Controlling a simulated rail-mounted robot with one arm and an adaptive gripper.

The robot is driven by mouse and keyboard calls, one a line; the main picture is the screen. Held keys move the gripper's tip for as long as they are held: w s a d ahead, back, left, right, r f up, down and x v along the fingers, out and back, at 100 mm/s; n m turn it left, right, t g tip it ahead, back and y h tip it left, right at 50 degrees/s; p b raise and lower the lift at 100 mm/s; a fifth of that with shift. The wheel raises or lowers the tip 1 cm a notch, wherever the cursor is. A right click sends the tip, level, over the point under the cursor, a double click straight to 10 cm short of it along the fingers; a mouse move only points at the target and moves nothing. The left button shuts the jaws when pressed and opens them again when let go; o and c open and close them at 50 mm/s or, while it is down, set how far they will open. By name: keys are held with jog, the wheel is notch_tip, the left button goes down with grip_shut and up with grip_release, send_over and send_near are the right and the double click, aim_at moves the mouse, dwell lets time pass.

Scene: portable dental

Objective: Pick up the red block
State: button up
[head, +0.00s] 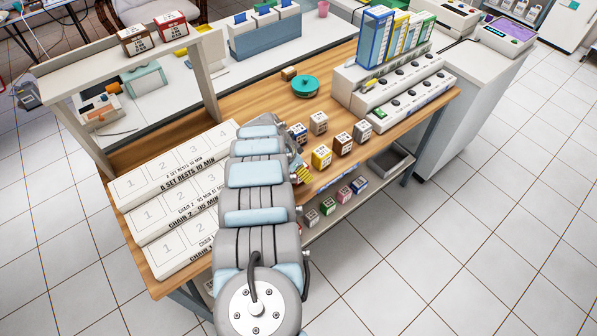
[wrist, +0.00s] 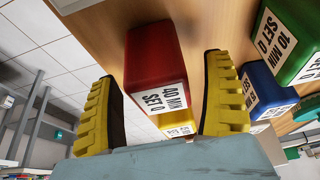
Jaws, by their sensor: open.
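In the wrist view, the red block (wrist: 155,62), with a white label reading "40 MIN SET 0", is between the two yellow ribbed fingers of my gripper (wrist: 158,75). The fingers are spread on either side of it, and a gap shows at its left; I cannot tell whether the right finger touches it. The block rests against the wooden tabletop. In the head view, my gripper (head: 303,173) is at the table's front edge, mostly hidden behind my arm, and I cannot make out this red block there.
Close by in the wrist view are a green block (wrist: 289,45), a blue block (wrist: 266,90) and a yellow block (wrist: 180,125). A lower shelf holds more blocks.

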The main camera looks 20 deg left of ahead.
jog(key=c, duration=1.3)
jog(key=shift+r, duration=0.9)
jog(key=shift+s+r, duration=0.1)
jog(key=shift+r, duration=0.85)
jog(key=shift+s+d+r+p, duration=0.15)
jog(key=shift+s+r+p, duration=0.05)
jog(key=shift+s+r, duration=0.65)
jog(key=shift+s+d+r+p, duration=0.1)
jog(key=shift+s+r+p, duration=0.05)
jog(key=shift+s+r, duration=0.7)
jog(key=s+r+p, duration=0.2)
jog(key=s+p, duration=0.1)
jog(key=p, duration=0.1)
jog(key=s+d+r+p, duration=0.1)
jog(key=s+r+p, duration=0.1)
jog(key=p, duration=0.3)
jog(key=s+r+p, duration=0.2)
jog(key=s+p, duration=0.2)
jog(key=s, duration=0.1)
jog(key=shift+s+d+p, duration=0.1)
jog(key=shift+d+p, duration=0.15)
jog(key=shift+p, duration=0.05)
